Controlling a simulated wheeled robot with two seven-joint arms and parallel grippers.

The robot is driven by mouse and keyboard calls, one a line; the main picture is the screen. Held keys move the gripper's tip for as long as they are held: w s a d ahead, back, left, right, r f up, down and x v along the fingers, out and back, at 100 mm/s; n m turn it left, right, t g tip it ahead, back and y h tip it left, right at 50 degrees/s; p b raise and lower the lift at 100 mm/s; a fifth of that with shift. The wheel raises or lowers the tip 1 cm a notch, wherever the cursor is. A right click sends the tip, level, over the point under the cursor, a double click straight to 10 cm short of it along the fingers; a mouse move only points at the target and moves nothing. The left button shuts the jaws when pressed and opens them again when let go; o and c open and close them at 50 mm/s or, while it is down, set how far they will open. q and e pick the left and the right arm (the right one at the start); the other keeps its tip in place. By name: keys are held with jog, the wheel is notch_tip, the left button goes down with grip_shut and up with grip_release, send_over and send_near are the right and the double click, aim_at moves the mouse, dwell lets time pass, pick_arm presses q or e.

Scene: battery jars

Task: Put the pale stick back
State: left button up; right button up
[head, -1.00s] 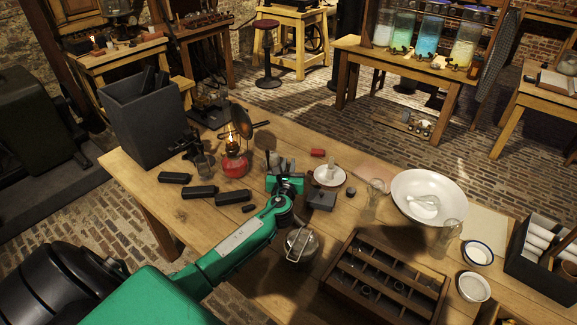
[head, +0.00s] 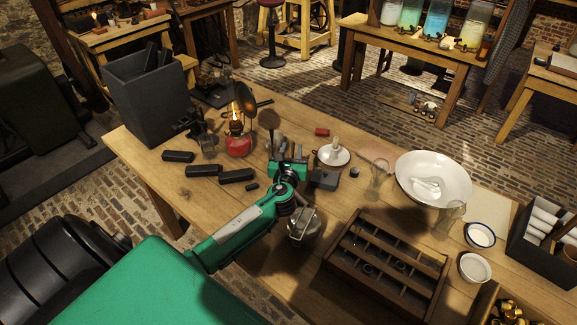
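Several pale sticks (head: 541,224) lie in a dark box (head: 535,251) at the right edge of the head view. A short pale upright piece, like a candle (head: 336,144), stands in a white dish (head: 332,157) near the table's middle. I cannot tell which of these is the task's stick. My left gripper (head: 288,162) is over the table, between the red lamp and the white dish. My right gripper is not in view.
A grey bin (head: 149,108) stands at the far left corner, with dark bars (head: 203,170) before it. A lit red lamp (head: 237,144), a metal can (head: 303,225), a compartment tray (head: 385,262), a white bowl (head: 433,174) and glass jars (head: 379,175) crowd the table.

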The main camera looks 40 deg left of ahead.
pick_arm(q)
jog(key=b+v, duration=0.1)
jog(key=v, duration=0.7)
jog(key=shift+s, duration=0.3)
jog(key=shift+d, duration=0.15)
